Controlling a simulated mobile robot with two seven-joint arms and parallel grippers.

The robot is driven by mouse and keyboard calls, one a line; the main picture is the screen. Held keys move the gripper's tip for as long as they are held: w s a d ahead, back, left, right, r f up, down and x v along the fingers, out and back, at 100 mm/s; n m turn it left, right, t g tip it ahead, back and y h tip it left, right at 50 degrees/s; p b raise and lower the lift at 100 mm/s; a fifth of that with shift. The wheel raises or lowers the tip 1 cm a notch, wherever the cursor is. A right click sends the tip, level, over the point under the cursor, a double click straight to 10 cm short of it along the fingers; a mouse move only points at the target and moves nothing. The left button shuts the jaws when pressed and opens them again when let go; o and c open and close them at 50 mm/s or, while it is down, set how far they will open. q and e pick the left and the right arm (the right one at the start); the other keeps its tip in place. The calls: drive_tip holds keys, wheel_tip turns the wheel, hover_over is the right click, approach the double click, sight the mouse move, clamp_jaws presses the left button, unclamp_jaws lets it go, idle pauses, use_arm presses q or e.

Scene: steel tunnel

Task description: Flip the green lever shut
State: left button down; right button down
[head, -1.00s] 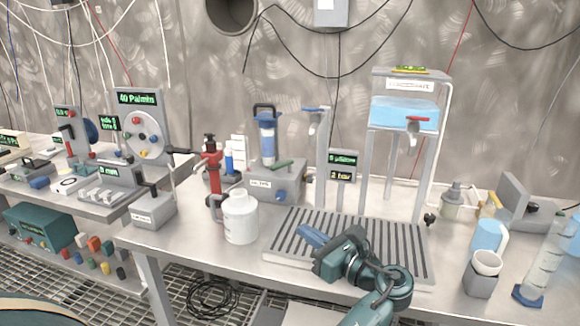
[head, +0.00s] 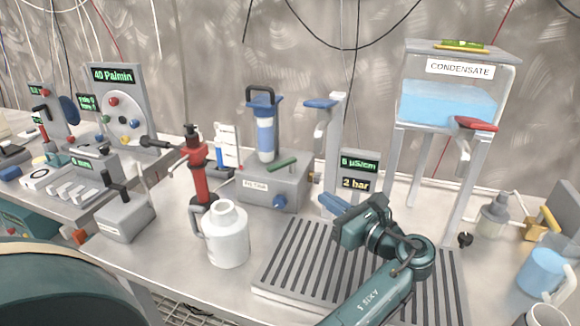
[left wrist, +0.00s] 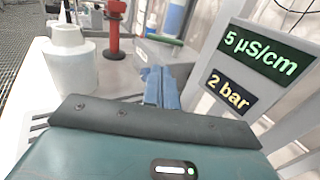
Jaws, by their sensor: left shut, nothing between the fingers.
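The green lever (head: 283,164) lies on top of the grey filter box (head: 258,188), beside the clear blue filter cartridge (head: 265,135). It also shows in the left wrist view as a green bar (left wrist: 165,40) beyond my fingers. My left gripper (head: 330,204) has blue fingers closed together with nothing between them. It is above the slatted drain tray, to the right of and nearer than the filter box, apart from the lever. The closed fingers show in the left wrist view (left wrist: 160,88), pointing towards the box. My right gripper is not in view.
A white jug (head: 226,240) and a red hand pump (head: 197,172) stand left of the tray (head: 290,262). A blue-handled tap post (head: 328,150), a readout post (head: 359,167) and the condensate tank (head: 448,100) stand behind. Bench between jug and tray is narrow.

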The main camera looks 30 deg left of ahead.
sight(279, 168)
use_arm(q)
drive_tip(key=shift+s+r, duration=0.1)
drive_tip(key=x, duration=1.4)
